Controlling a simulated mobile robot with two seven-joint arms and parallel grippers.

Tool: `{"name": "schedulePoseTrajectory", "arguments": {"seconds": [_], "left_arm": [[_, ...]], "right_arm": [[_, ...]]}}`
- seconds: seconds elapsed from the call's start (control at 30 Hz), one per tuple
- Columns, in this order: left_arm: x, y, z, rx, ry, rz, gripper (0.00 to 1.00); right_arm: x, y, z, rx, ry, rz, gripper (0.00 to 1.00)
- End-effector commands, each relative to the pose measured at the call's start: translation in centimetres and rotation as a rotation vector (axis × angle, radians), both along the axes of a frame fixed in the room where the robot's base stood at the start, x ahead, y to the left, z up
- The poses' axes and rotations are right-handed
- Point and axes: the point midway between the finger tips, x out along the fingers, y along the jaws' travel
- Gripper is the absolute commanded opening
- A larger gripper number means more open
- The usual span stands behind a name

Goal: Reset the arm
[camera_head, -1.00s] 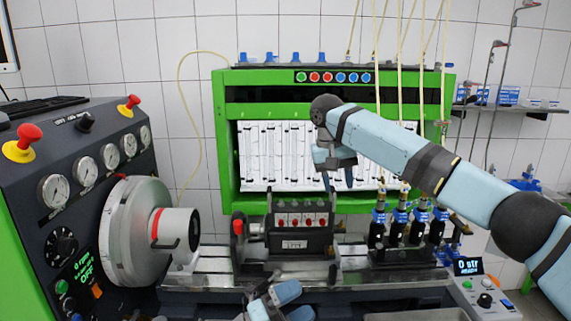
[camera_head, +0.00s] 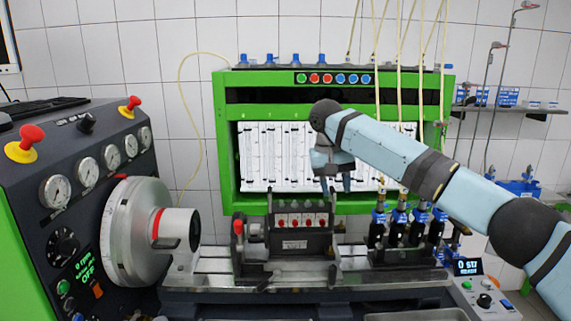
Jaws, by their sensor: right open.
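My right arm reaches in from the right. My right gripper (camera_head: 335,186) hangs with its fingers pointing down, open and empty, in front of the white measuring tubes. It is above the black pump block (camera_head: 297,229) clamped on the bench rail and does not appear to touch it. My left arm and left gripper are not in view.
The green test cabinet (camera_head: 226,140) stands behind. A large grey flywheel (camera_head: 128,232) and the gauge panel (camera_head: 85,172) are at left. Several black and blue injectors (camera_head: 398,228) stand right of the pump. A small control box (camera_head: 490,297) is at lower right.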

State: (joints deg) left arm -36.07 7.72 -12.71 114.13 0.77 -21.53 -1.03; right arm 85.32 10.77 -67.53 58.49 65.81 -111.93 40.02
Motion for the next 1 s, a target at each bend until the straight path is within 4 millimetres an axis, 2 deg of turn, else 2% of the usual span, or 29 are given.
{"name": "schedulePoseTrajectory", "arguments": {"seconds": [0.03, 0.27, 0.43, 0.5, 0.7, 0.87, 1.0], "left_arm": [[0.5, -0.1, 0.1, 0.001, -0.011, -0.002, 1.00], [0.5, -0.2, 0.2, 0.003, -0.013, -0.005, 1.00], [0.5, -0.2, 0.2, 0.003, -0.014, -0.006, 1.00], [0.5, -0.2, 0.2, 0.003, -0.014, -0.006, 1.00], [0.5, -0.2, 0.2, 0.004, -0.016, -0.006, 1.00], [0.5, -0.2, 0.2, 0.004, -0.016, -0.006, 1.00], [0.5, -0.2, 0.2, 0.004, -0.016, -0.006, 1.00]], "right_arm": [[-0.4, 0.8, -3.0, 0.020, 0.012, 0.028, 0.42], [-1.6, 3.8, -11.6, 0.134, -0.018, 0.140, 0.42], [-4.0, 6.5, -19.6, 0.261, -0.060, 0.229, 0.42], [-5.5, 7.6, -23.0, 0.325, -0.088, 0.263, 0.42], [-10.1, 9.8, -31.1, 0.492, -0.199, 0.319, 0.42], [-14.3, 10.2, -36.2, 0.594, -0.308, 0.327, 0.42], [-18.1, 9.3, -39.8, 0.648, -0.417, 0.311, 0.42]]}}
